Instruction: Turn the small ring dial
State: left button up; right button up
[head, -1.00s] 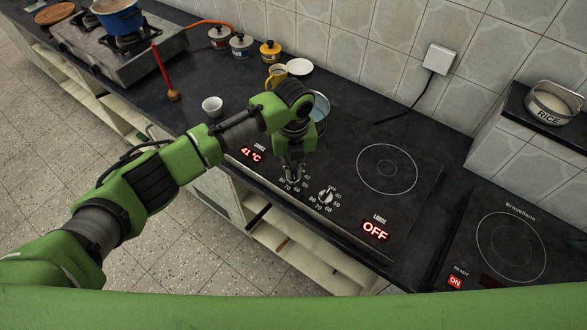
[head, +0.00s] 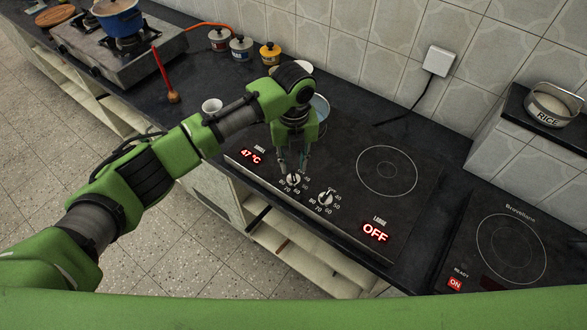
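The small ring dial (head: 293,179) is the left one of two white knobs on the black hob's front strip, with printed numbers around it. The red display (head: 251,156) to its left reads 47 °C. My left gripper (head: 292,166) points down just above and behind the dial, its two fingers apart with nothing seen between them. The dial shows below the fingertips; whether they touch it is hard to tell. A pan (head: 320,107) behind the gripper is partly hidden by my arm. My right gripper is not in view.
The large ring's dial (head: 326,198) stands close to the right, beside a display (head: 375,232) reading OFF. The large ring (head: 387,170) is bare. A white cup (head: 212,107) stands left of the hob, and several small canisters line the wall.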

aim_at(293, 175)
pick_arm(q)
notch_tip(293, 175, up, 8)
dwell(0.6)
